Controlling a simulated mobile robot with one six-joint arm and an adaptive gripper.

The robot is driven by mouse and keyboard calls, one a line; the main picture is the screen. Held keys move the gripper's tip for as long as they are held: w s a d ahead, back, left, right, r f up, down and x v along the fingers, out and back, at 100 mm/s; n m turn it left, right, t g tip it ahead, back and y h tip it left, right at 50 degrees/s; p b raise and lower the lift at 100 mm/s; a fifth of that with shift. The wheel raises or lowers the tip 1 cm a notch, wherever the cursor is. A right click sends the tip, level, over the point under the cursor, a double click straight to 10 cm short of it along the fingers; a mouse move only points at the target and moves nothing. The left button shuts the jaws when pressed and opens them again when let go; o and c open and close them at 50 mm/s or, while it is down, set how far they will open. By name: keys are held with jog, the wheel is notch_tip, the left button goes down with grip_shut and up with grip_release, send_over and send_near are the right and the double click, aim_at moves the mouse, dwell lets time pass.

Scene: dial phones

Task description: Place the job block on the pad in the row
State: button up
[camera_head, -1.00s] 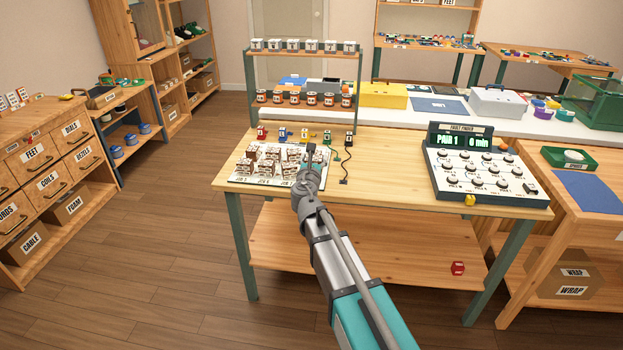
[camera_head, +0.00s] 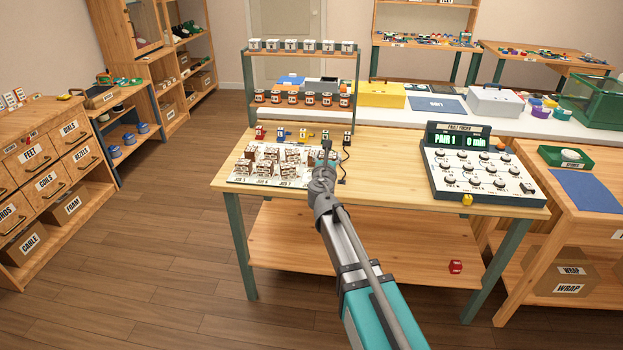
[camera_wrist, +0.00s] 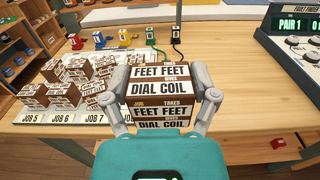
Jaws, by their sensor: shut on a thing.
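The job block (camera_wrist: 160,75) is brown and white, with "FEET FEET" and "DIAL COIL" on two faces in the wrist view. My gripper (camera_wrist: 163,90) is shut on it, one finger at each side. In the head view my gripper (camera_head: 327,157) is at the right end of the white row board (camera_head: 238,181). In the wrist view the board (camera_wrist: 12,118) carries JOB 5, JOB 6 and JOB 7 labels, with stacked brown and white blocks (camera_wrist: 85,75) behind them. My gripper hides the held block's underside, so I cannot tell whether it touches the surface.
Small coloured units stand behind the row, including a red one (camera_wrist: 75,41) and a black one (camera_wrist: 175,32) with a cord. The fault finder (camera_head: 473,165) stands at the table's right. Bare wood lies between it and my gripper. A shelf rack (camera_head: 303,73) is behind.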

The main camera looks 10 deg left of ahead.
jog(key=shift+d, duration=0.1)
dwell(0.3)
jog(key=w+a+f+b, duration=0.2)
jog(key=w, duration=0.1)
jog(key=w+a+f+b, duration=0.2)
jog(key=w+f+b, duration=0.1)
jog(key=w, duration=0.1)
jog(key=w+a+f+b, duration=0.2)
jog(key=w+f+b, duration=0.1)
jog(key=shift+w+f, duration=0.1)
jog(key=shift+w, duration=0.3)
jog(key=shift+w+a+f+b, duration=0.25)
jog(key=shift+w+f+b, duration=0.15)
jog(key=shift+b, duration=0.15)
jog(key=shift+w+a+f+b, duration=0.15)
jog(key=shift+w+f+b, duration=0.1)
jog(key=shift+f+b, duration=0.2)
jog(key=shift+w+f+b, duration=0.15)
jog(key=shift+f+b, duration=1.4)
jog(key=shift+f, duration=0.2)
